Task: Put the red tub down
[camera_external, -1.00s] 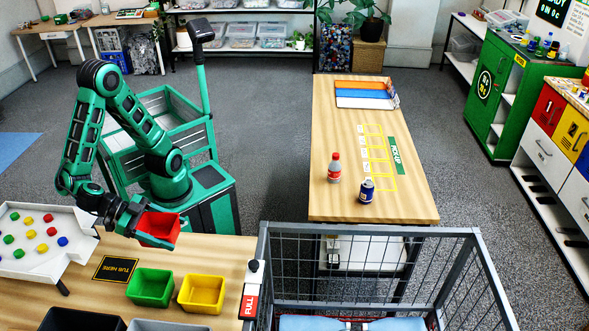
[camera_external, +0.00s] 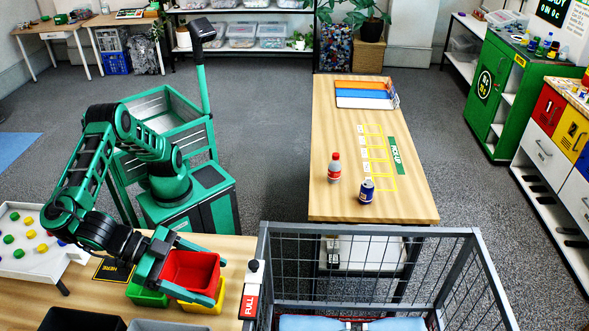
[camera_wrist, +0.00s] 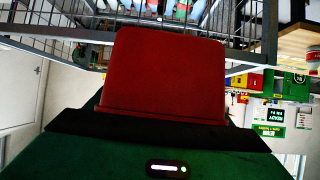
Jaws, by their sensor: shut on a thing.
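The red tub (camera_external: 191,268) is held in my gripper (camera_external: 190,283), a little above the front left table in the external view. It overlaps the yellow tub (camera_external: 208,305) and green tub (camera_external: 146,297) in the picture and hides parts of both. I cannot tell the exact gap between them. In the wrist view the red tub (camera_wrist: 166,72) fills the middle, close in front of my gripper. The black "TUB HERE" mark (camera_external: 112,270) on the table is partly covered by my arm.
A white sorting tray (camera_external: 38,262) with coloured pieces stands at the left. Dark and grey bins (camera_external: 82,322) sit at the front edge. A "FULL" sign (camera_external: 250,300) and a grey wire cage (camera_external: 345,275) stand right of the tubs. A wooden table (camera_external: 345,135) stands farther back.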

